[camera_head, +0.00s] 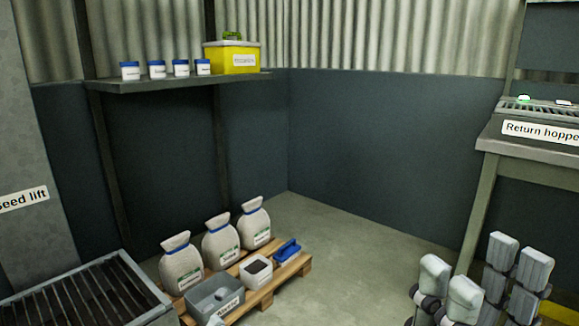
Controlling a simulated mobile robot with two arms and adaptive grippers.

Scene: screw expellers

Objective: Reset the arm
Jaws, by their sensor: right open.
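My right gripper (484,274) is at the bottom right of the head view, with its pale grey fingers pointing up. The fingers stand apart with nothing between them, so it is open and empty. It is in front of the legs of the table labelled "Return hopper" (536,131) and appears clear of them. The rest of my right arm is cut off by the bottom edge. My left gripper is not in view.
Several sacks, including one sack (181,267), stand on a wooden pallet (265,297) with a grey bin (214,297), a white tub (256,271) and a blue item (288,250). A slatted grate (85,297) is at lower left. A wall shelf (170,84) holds jars and a yellow box (232,57). Floor (350,260) between is clear.

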